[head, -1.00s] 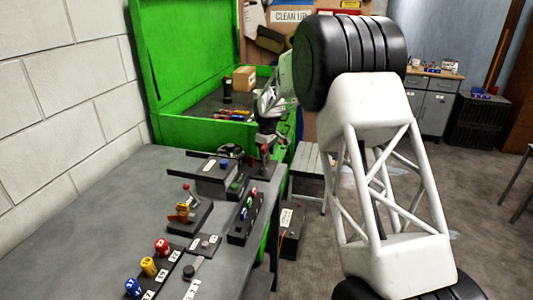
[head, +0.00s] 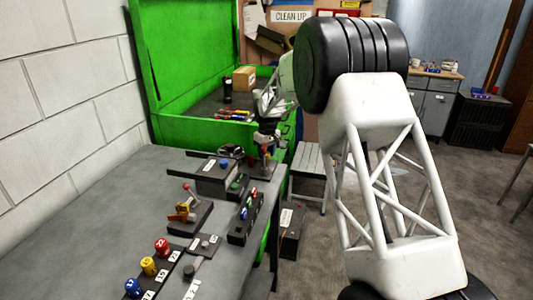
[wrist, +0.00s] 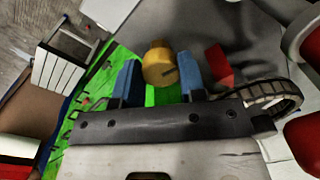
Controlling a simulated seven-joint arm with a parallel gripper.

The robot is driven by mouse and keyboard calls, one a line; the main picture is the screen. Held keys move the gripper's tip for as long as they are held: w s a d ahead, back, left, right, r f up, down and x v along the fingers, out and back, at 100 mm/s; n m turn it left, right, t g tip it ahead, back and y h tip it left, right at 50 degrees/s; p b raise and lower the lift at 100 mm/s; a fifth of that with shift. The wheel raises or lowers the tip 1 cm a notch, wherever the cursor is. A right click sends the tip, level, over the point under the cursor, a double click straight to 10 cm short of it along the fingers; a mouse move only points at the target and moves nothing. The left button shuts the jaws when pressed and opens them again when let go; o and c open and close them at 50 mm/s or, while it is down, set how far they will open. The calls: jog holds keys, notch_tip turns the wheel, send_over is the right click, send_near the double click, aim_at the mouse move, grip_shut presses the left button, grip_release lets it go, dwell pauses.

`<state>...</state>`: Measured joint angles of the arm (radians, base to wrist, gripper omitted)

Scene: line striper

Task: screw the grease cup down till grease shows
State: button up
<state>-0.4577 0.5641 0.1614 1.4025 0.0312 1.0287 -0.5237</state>
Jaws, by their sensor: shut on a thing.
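A brass-yellow round cup (wrist: 159,62) sits between the two blue fingertips of my gripper (wrist: 160,80) in the wrist view, with a dark mark on its face. I take it to be the grease cup. The fingers flank it on both sides and are shut on it. In the head view my gripper (head: 266,143) points down at the far right corner of the grey bench, and the cup cannot be made out there. No grease can be seen, and the cup's seat is hidden.
The grey bench (head: 90,215) holds a grey block (head: 215,180), a small red-knobbed brass fitting (head: 184,210), a rack of coloured pieces (head: 245,220) and red, yellow and blue numbered knobs (head: 148,266). A green open chest (head: 200,133) stands behind. A stool (head: 309,165) is to the right.

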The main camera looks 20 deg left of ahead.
jog(key=shift+m, duration=1.1)
jog(key=o, duration=0.9)
jog(key=shift+d+r, duration=0.1)
jog(key=shift+r, duration=3.8)
